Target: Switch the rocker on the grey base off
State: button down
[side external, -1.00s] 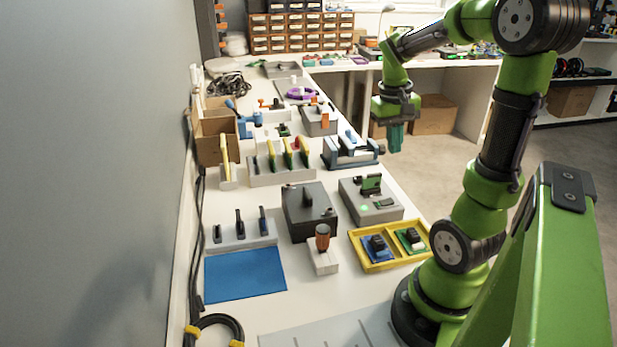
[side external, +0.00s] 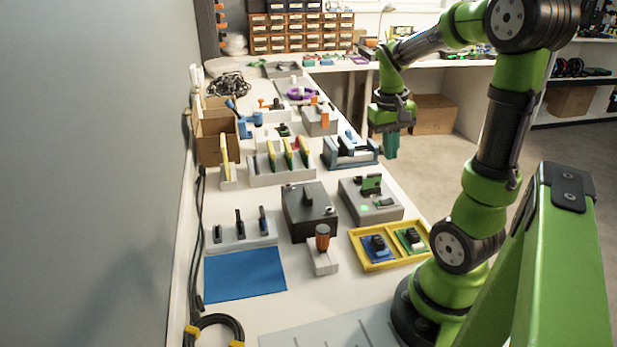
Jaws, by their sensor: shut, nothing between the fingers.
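A grey base (side external: 357,209) stands on the white bench, left of my arm's lower links. It carries an upright green-and-dark part (side external: 371,184), a small glowing green light (side external: 365,209) and a low green-topped piece (side external: 387,203). Which of these is the rocker, and which way it is tipped, is too small to tell. My gripper (side external: 391,147) has teal fingers pointing down and is shut and empty. It hangs in the air above and beyond the grey base, near the bench's right edge, apart from everything.
A dark box (side external: 308,222) stands just left of the grey base. A yellow tray (side external: 376,265) with blue and green blocks is in front of it. A blue-grey device (side external: 351,153) lies behind it, close to my gripper. A blue mat (side external: 245,274) lies front left.

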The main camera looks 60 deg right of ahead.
aim_at(389, 199)
jog(key=f, duration=0.8)
jog(key=s+d+f, duration=0.1)
jog(key=f, duration=0.3)
jog(key=shift+f, duration=0.1)
